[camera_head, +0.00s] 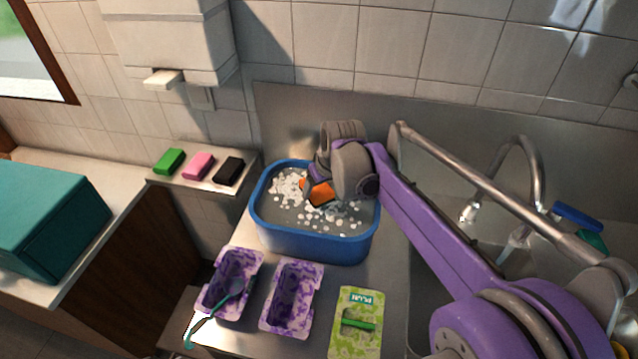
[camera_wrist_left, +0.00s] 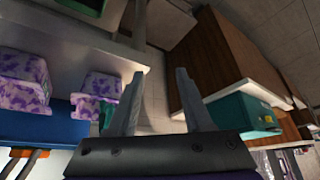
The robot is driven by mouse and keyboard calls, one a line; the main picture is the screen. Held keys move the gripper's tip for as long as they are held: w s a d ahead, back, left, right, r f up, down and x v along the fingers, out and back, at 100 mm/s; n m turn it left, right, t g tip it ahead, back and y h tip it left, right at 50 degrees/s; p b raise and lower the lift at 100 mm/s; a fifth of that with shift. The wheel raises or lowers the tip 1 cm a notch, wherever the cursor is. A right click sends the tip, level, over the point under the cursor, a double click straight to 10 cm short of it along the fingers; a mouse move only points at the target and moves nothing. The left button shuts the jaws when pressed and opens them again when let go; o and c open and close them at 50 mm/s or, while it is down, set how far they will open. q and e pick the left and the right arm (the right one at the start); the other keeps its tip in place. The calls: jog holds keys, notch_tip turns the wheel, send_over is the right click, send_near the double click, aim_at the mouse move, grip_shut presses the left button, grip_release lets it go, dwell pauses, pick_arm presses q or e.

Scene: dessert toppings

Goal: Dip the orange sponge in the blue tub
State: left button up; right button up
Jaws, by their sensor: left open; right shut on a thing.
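The blue tub (camera_head: 312,245) stands on the counter and holds greyish water with white foam bits. My right gripper (camera_head: 317,180) reaches in over its far right rim and is shut on the orange sponge (camera_head: 319,193). The sponge is tilted, inside the tub's outline at the water; its lower side looks dark, and I cannot tell how deep it sits. In the left wrist view, the blue tub (camera_wrist_left: 45,126) is at the left edge. My left gripper (camera_wrist_left: 160,85) is open and empty there, apart from the tub; it does not show in the head view.
Green (camera_head: 169,161), pink (camera_head: 198,165) and black (camera_head: 229,170) sponges lie on a ledge. The sink's faucet (camera_head: 535,165) is right.

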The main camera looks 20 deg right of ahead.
aim_at(319, 189)
notch_tip(319, 189, down, 2)
jog(key=shift+s+f+b, duration=0.1)
jog(key=shift+s+b, duration=0.05)
jog(key=shift+b, duration=0.2)
jog(key=shift+f+b, duration=1.3)
jog(key=shift+f, duration=1.15)
pick_arm(q)
jog(key=f, duration=0.1)
jog(key=s+f, duration=0.1)
jog(key=f, duration=0.1)
jog(key=s+f, duration=0.1)
jog(key=f, duration=0.1)
pick_arm(e)
jog(key=shift+r, duration=0.1)
jog(key=shift+r+p, duration=1.7)
jog(key=shift+r, duration=1.25)
jog(key=shift+r+p, duration=1.15)
jog(key=shift+r, duration=1.3)
pick_arm(q)
jog(key=w+r, duration=0.3)
jog(key=r, duration=0.5)
jog(key=shift+w, duration=0.3)
jog(key=shift+s, duration=0.15)
